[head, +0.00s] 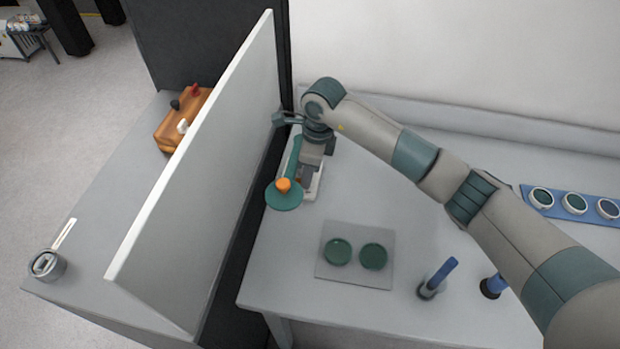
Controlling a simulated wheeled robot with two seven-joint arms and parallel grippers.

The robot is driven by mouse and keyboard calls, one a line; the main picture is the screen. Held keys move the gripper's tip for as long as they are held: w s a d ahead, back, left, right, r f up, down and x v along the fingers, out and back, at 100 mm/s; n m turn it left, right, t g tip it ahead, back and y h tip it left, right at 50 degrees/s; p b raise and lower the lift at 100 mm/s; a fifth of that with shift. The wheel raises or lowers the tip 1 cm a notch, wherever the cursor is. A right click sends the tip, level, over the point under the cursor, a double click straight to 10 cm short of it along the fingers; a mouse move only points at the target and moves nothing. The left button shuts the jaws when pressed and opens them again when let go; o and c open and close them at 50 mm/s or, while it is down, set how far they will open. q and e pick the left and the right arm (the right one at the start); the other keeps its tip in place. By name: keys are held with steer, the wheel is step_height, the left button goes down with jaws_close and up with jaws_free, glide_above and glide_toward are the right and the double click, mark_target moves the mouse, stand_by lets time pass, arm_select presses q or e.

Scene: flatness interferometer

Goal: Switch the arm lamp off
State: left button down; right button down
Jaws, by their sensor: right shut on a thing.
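The arm lamp (284,198) stands at the left end of the right-hand table, close to the white partition. It has a round green head, an orange knob on top and a green arm running back. My right gripper (306,178) points down just right of the head. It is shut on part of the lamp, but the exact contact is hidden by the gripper. Whether the lamp is lit cannot be told. My left gripper is not in view.
A grey plate (355,278) with two green discs lies in front. A blue-handled tool (438,278) stands right of it. A blue rack (570,206) of round pieces lies far right. The white partition (200,180) rises close on the left.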

stand_by(0.4)
steer(key=c, duration=1.6)
jaws_free()
steer(key=shift+a+r, duration=0.1)
steer(key=shift+c, duration=0.2)
